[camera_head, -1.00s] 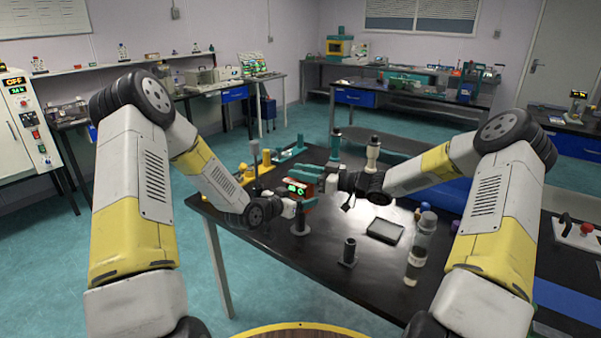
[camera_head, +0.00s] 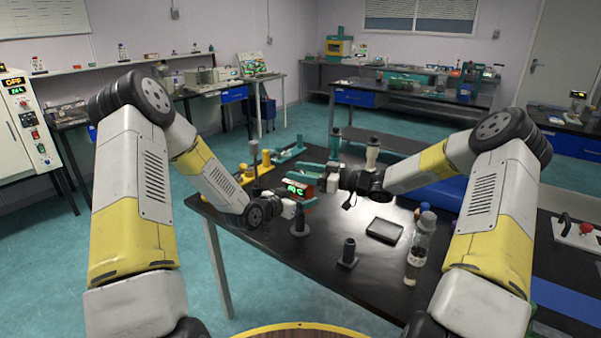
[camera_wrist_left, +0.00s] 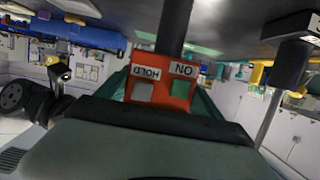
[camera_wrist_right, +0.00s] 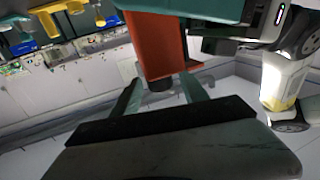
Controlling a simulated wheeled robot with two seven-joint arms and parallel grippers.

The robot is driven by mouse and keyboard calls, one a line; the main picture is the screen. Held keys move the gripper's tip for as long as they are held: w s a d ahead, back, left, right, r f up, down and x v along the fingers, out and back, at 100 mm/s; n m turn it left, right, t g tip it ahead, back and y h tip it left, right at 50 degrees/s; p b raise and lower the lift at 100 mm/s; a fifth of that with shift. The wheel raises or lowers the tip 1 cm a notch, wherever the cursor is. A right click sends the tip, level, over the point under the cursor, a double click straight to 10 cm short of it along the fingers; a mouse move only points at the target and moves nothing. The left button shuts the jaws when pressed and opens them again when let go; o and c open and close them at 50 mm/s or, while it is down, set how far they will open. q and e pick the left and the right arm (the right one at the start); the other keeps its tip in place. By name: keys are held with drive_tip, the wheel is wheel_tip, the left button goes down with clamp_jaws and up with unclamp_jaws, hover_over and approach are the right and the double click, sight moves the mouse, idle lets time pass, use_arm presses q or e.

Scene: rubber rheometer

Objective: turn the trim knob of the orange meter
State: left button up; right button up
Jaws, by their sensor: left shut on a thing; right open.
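The orange meter (camera_head: 293,190) is held up above the black table, between my two grippers in the head view, its green display lit but too small to read. My left gripper (camera_head: 308,203) is shut on it. In the left wrist view the meter (camera_wrist_left: 165,82) shows ON and HOLD labels upside down, with a grey and a green button. My right gripper (camera_head: 317,183) is open at the meter's other side. In the right wrist view a dark round trim knob (camera_wrist_right: 160,85) sticks out of the orange body between the spread teal fingers; contact cannot be told.
The black table (camera_head: 300,270) carries a dark peg on a base (camera_head: 348,253), a black tray (camera_head: 384,230), a clear bottle (camera_head: 418,250) and a dark post (camera_head: 299,222). Yellow and teal stands are behind the meter.

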drive_tip(key=shift+d, duration=0.1)
drive_tip(key=v, duration=1.2)
idle(3.0)
use_arm(q)
drive_tip(key=o, duration=1.6)
drive_tip(key=shift+a, duration=0.1)
